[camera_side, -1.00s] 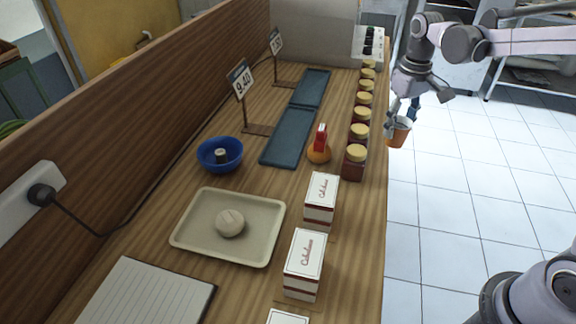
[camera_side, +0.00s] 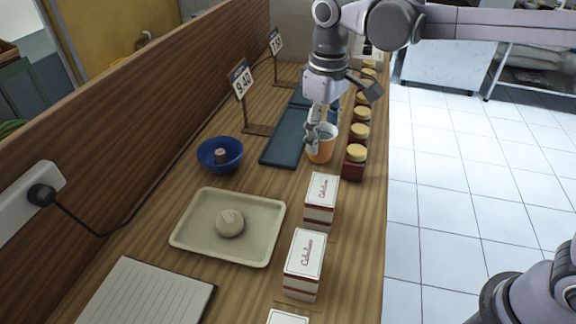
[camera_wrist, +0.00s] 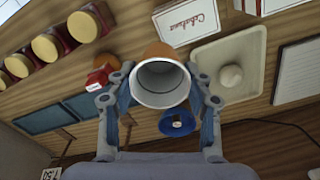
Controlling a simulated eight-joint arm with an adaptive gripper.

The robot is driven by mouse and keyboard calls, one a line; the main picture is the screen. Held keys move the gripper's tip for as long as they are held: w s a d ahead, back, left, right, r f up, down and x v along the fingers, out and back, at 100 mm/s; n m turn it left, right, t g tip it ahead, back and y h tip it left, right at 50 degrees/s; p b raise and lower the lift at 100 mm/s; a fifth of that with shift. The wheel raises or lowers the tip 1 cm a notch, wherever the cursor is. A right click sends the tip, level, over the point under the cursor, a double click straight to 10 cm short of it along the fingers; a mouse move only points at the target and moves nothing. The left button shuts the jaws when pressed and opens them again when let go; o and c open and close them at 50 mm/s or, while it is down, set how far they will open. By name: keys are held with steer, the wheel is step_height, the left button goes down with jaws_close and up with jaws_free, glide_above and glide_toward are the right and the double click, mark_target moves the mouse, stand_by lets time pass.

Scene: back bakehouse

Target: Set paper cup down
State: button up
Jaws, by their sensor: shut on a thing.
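An orange paper cup (camera_side: 321,151) with a pale rim is held in my gripper (camera_side: 321,128), over the right part of the wooden counter. The side view does not settle whether its base touches the wood. In the wrist view the cup (camera_wrist: 160,84) shows its open mouth between the two fingers of my gripper (camera_wrist: 160,88), which are shut on its sides. The cup looks empty. A small red item (camera_wrist: 98,77) shows left of the cup in the wrist view; in the side view the cup and gripper hide it.
Jars with yellow lids (camera_side: 357,153) stand in a row just right of the cup. A dark blue-grey mat (camera_side: 283,143) lies to its left, with a blue bowl (camera_side: 233,163) beyond. White boxes (camera_side: 322,188) and a beige tray (camera_side: 272,240) are nearer the camera.

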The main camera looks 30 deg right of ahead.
steer(key=s+a+n, duration=0.2)
steer(key=s+a, duration=0.4)
steer(key=a, duration=0.5)
steer(key=s+a+n, duration=0.3)
steer(key=s+a, duration=0.3)
steer(key=a, duration=0.6)
steer(key=shift+d+f, duration=0.2)
steer(key=shift+f, duration=3.1)
steer(key=shift+d+f, duration=0.2)
steer(key=shift+f, duration=3.1)
steer(key=shift+f, duration=0.1)
steer(key=o, duration=0.7)
steer(key=shift+o, duration=0.2)
